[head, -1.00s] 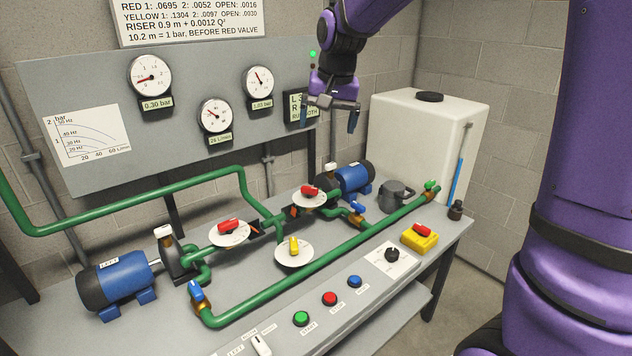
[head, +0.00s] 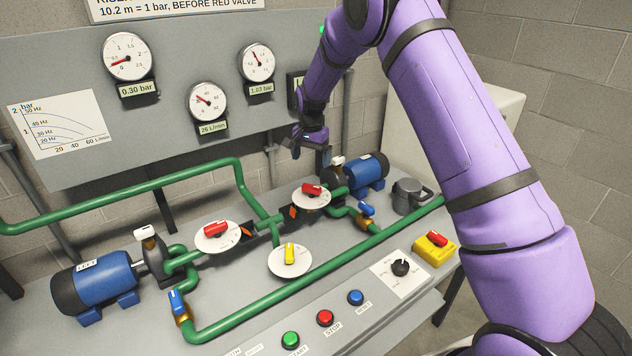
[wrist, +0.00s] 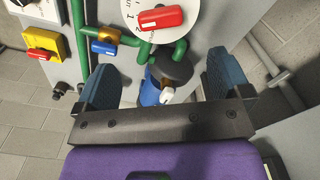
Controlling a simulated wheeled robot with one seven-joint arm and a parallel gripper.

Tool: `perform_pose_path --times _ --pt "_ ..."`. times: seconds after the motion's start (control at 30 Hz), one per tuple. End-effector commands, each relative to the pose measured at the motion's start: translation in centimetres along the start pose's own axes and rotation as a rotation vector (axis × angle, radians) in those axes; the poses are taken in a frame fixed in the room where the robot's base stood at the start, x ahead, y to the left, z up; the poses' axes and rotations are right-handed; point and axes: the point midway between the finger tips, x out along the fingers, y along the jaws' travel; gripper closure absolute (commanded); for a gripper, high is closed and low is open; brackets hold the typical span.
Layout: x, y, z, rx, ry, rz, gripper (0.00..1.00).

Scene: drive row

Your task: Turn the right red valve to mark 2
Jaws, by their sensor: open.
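The right red valve (head: 312,190) is a red handle on a white round dial near the right pump. In the wrist view the red valve (wrist: 160,17) lies at the top of the picture, with marks 1 and 2 readable on its dial (wrist: 133,12). My gripper (head: 311,148) is above and a little behind this valve, apart from it. In the wrist view my gripper (wrist: 155,85) is open and empty, its two blue fingers spread, with the dial beyond the fingertips.
The left red valve (head: 216,230) and yellow valve (head: 290,255) stand nearby on green pipes (head: 240,318). The blue right pump motor (head: 362,172) and a grey jug (head: 408,195) are close on the right. The gauge panel (head: 170,90) rises behind.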

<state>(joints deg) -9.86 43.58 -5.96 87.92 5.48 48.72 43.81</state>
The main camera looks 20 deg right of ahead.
Motion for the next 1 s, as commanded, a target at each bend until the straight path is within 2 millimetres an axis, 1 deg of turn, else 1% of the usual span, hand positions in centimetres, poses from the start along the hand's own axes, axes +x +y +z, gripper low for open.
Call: perform_pose_path --times 0.17,0.27,0.5,0.63,0.8,1.0 --pt "1.4 -0.1 0.0 0.003 -0.002 0.003 0.04" --pt "2.9 -0.1 0.0 0.003 -0.003 0.003 0.04" --pt "7.1 0.0 -0.1 0.003 -0.002 0.003 0.04" --pt "9.0 0.0 -0.1 0.003 -0.002 0.003 0.04" --pt "10.5 0.0 0.0 0.002 -0.002 0.002 0.04" --pt "11.0 -0.1 -0.1 0.002 0.0 0.001 0.04"
